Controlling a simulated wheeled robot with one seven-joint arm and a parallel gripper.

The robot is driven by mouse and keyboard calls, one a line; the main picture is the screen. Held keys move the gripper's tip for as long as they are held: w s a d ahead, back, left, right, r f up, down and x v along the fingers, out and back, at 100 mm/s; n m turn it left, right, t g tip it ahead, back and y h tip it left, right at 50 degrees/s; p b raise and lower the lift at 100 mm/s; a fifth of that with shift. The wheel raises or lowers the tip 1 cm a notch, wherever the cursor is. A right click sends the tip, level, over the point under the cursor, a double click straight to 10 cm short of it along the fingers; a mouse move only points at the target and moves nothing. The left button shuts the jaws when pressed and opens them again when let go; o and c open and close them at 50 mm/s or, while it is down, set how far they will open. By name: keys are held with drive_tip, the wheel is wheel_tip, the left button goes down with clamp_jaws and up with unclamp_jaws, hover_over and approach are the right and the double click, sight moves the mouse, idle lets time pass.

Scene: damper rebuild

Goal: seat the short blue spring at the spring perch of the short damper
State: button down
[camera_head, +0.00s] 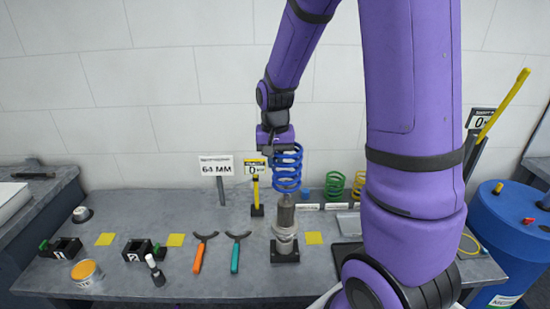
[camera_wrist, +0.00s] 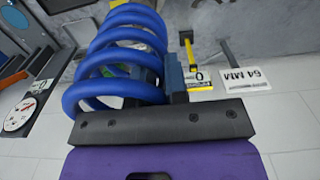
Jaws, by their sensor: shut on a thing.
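The blue spring (camera_head: 287,169) is held upright in my gripper (camera_head: 278,151), just above the grey damper (camera_head: 285,238) on its dark base block. The spring's lower end is at about the height of the damper's top; I cannot tell whether it surrounds any of the rod. In the wrist view the blue coils (camera_wrist: 115,62) fill the upper left. The spring perch is not clearly distinguishable on the damper.
A "64 MM" sign (camera_head: 216,166) and a yellow gauge post (camera_head: 256,192) stand behind.

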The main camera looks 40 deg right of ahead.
wheel_tip(320, 180, down, 11)
idle(4.9)
drive_tip(key=c, duration=1.1)
unclamp_jaws()
wheel_tip(320, 180, up, 23)
drive_tip(key=shift+f, duration=0.1)
idle(0.6)
